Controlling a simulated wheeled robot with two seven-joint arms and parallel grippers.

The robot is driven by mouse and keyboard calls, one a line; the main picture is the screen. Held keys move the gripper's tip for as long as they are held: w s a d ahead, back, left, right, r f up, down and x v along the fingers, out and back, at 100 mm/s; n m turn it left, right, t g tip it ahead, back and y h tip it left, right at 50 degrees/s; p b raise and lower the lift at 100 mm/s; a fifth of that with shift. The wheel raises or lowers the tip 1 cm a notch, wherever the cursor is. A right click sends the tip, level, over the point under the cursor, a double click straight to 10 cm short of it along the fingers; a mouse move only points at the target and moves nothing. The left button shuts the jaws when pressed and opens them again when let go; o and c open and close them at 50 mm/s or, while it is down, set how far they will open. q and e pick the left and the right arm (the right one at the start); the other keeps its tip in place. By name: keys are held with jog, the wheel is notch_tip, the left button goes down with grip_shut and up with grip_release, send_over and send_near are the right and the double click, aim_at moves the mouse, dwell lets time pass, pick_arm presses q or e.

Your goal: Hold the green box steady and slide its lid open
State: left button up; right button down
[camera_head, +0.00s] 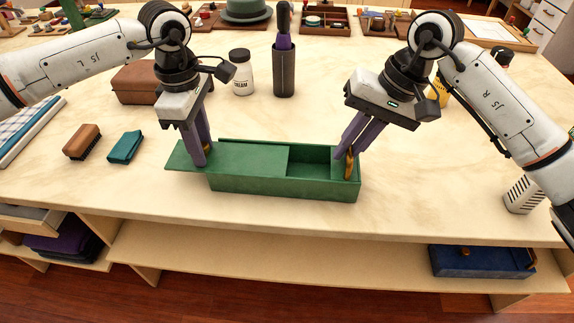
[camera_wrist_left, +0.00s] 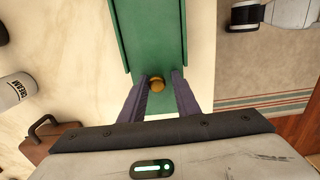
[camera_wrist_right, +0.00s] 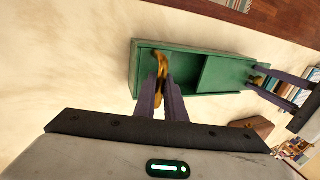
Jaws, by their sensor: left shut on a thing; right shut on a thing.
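The green box (camera_head: 285,187) stands on the table near its front edge. Its green lid (camera_head: 240,158) is slid to the left and overhangs the box's left end. The right part of the box is uncovered and its inside looks empty. My left gripper (camera_head: 197,160) is shut on the round brass knob (camera_wrist_left: 156,85) on the lid's left part. My right gripper (camera_head: 345,158) is shut on the brass handle (camera_wrist_right: 160,68) at the box's right end. The box sits flat. The gripper fingers partly hide the knob and the handle.
A brown brush (camera_head: 82,142) and a teal cloth-like item (camera_head: 125,147) lie left of the box. A brown case (camera_head: 136,84), a cream jar (camera_head: 241,72) and a dark holder (camera_head: 284,70) stand behind. A blue tray (camera_head: 480,262) sits on the lower shelf.

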aim_at(178, 156)
pick_arm(q)
jog(key=shift+a+f, duration=0.2)
jog(key=shift+a, duration=0.8)
jog(key=shift+a+f, duration=0.2)
jog(key=shift+a, duration=0.85)
jog(key=shift+a+f, duration=0.2)
jog(key=shift+a, duration=0.8)
jog(key=shift+c, duration=0.2)
pick_arm(e)
jog(key=shift+d+f, duration=0.25)
pick_arm(q)
jog(key=o, duration=0.7)
jog(key=shift+f, duration=0.1)
jog(key=shift+c, duration=0.2)
pick_arm(e)
jog(key=shift+w, duration=0.1)
pick_arm(q)
jog(key=shift+d, duration=0.1)
pick_arm(e)
jog(key=shift+f, duration=0.1)
pick_arm(q)
jog(key=shift+r, duration=0.7)
jog(key=shift+w+r, duration=0.1)
jog(key=shift+r, duration=2.95)
pick_arm(e)
jog(key=shift+a, duration=0.2)
